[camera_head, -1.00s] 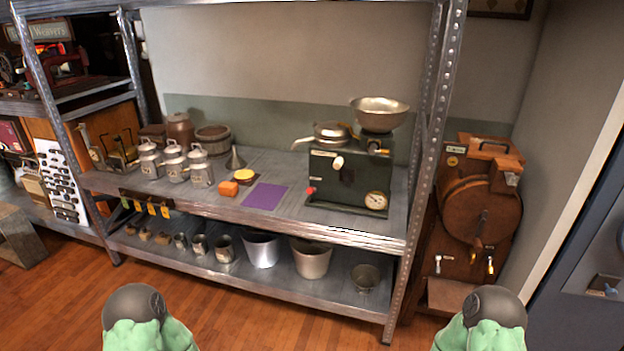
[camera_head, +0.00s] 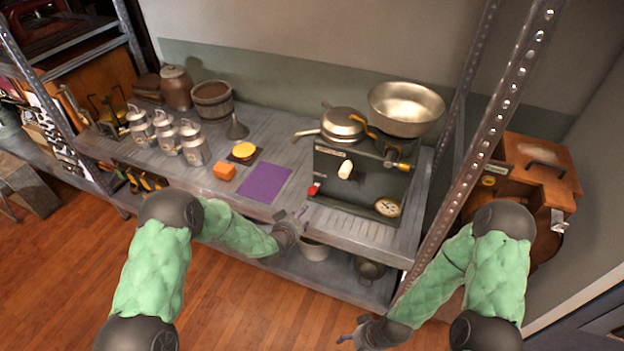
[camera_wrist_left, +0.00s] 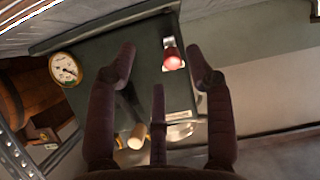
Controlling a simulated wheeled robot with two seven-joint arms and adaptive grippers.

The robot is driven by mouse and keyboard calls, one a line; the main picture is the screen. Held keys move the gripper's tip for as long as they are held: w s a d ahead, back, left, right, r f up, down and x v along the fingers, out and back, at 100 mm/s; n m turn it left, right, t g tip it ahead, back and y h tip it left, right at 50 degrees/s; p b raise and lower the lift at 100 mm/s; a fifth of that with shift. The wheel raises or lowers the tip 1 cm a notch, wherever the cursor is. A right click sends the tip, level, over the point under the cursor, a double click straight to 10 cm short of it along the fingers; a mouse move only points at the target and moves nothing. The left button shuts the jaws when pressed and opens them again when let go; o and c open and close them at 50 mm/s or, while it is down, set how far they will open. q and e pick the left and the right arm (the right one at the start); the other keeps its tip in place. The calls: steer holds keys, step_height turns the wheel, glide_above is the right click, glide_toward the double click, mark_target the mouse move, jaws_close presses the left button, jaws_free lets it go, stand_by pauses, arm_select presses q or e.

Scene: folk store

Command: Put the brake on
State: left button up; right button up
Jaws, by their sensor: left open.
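The dark green machine (camera_head: 362,188) stands on the shelf top, with a red knob (camera_head: 314,189) low at its left, a white knob (camera_head: 345,169) on its front and a round gauge (camera_head: 388,206) at its lower right. I cannot tell which part is the brake. My left gripper (camera_head: 302,215) is open and empty at the shelf's front edge, just below the red knob. In the left wrist view its fingers (camera_wrist_left: 161,52) spread before the machine's face, with the red knob (camera_wrist_left: 174,58) near the right fingertip. My right gripper (camera_head: 348,338) is low in front of the shelf; its fingers are unclear.
A metal bowl (camera_head: 406,107) and a lidded pan (camera_head: 344,122) sit on the machine. A shelf post (camera_head: 487,140) rises at right, before a wooden machine (camera_head: 540,165).

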arm_select(q)
steer(key=t, duration=0.1)
glide_toward(311, 192)
steer(key=b+x, duration=0.1)
steer(key=x, duration=0.8)
steer(key=shift+f+b, duration=0.15)
steer(key=shift+b, duration=0.15)
steer(key=shift+x, duration=0.85)
arm_select(e)
steer(key=shift+f, duration=0.55)
arm_select(q)
jaws_close()
